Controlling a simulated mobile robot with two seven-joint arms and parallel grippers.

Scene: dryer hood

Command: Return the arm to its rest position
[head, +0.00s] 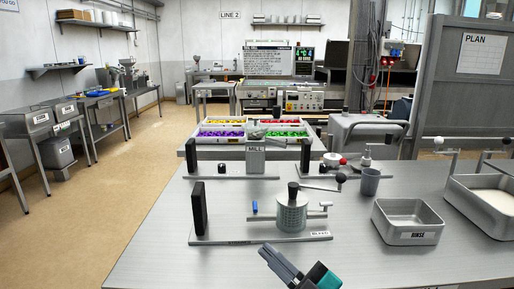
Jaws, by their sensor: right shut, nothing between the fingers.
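My right gripper (268,251) shows at the bottom centre of the head view, shut and empty. Its dark grey fingers point up and to the left, with a teal part behind them. It is in front of a metal base plate (262,239) that carries a black upright block (198,208) and a round perforated metal pot (291,215) with a black knob. No contact between the gripper and these things shows. My left gripper is not in view.
A metal tray (407,232) and a second tray with pale contents (490,205) stand at the right of the grey table (160,255). A grey cup (370,182) is behind them. A station labelled MILL (255,160) stands farther back. The table's left front is clear.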

